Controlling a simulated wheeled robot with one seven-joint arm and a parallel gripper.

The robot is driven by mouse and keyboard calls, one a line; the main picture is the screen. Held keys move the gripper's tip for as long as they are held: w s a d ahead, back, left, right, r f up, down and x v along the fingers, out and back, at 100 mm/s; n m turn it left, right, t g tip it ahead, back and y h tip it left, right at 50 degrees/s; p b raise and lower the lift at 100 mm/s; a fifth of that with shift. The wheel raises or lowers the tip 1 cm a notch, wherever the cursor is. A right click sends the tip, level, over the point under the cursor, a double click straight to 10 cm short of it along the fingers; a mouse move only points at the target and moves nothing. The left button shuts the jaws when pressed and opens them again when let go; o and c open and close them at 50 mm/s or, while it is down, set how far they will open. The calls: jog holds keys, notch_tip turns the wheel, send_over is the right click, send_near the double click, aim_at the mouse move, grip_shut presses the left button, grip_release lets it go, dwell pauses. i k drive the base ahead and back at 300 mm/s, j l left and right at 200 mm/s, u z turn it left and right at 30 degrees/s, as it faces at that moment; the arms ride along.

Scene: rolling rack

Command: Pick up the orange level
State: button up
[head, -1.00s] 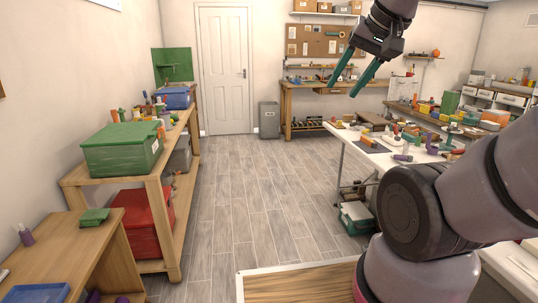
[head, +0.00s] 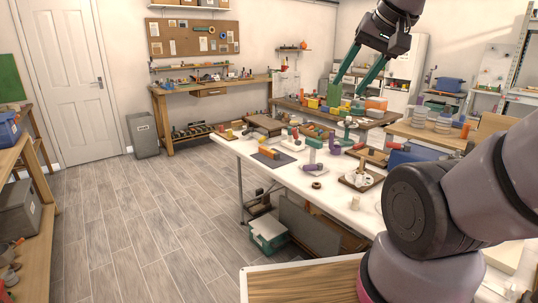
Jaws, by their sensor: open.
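My gripper (head: 348,88) is open and empty, with two green fingers pointing down, high at the upper right of the head view. In the picture its fingertips overlap the crowded shelf behind the white table. I cannot pick out the orange level for sure. A small orange piece (head: 270,153) lies on a dark mat on the white table (head: 330,205). An orange block (head: 376,103) sits farther back on the wooden shelf. Both are too small to tell whether either is a level.
Purple and green pieces, a dark ring (head: 317,185) and a small tray (head: 361,179) are on the white table. A wooden workbench (head: 210,88) stands at the back wall, beside a grey bin (head: 144,134). The wood floor (head: 150,220) at left is clear.

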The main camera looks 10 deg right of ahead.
aim_at(268, 152)
jog(key=i+j+z, duration=0.1)
jog(key=z, duration=0.7)
jog(key=i+j+z, duration=0.15)
jog(key=j+z, duration=0.15)
jog(key=i+j+z, duration=0.1)
jog(key=j+z, duration=0.2)
jog(key=j, duration=0.25)
jog(key=i+j+z, duration=0.1)
jog(key=j+z, duration=0.15)
jog(key=j, duration=0.15)
jog(key=j+z, duration=0.3)
jog(key=j, duration=2.6)
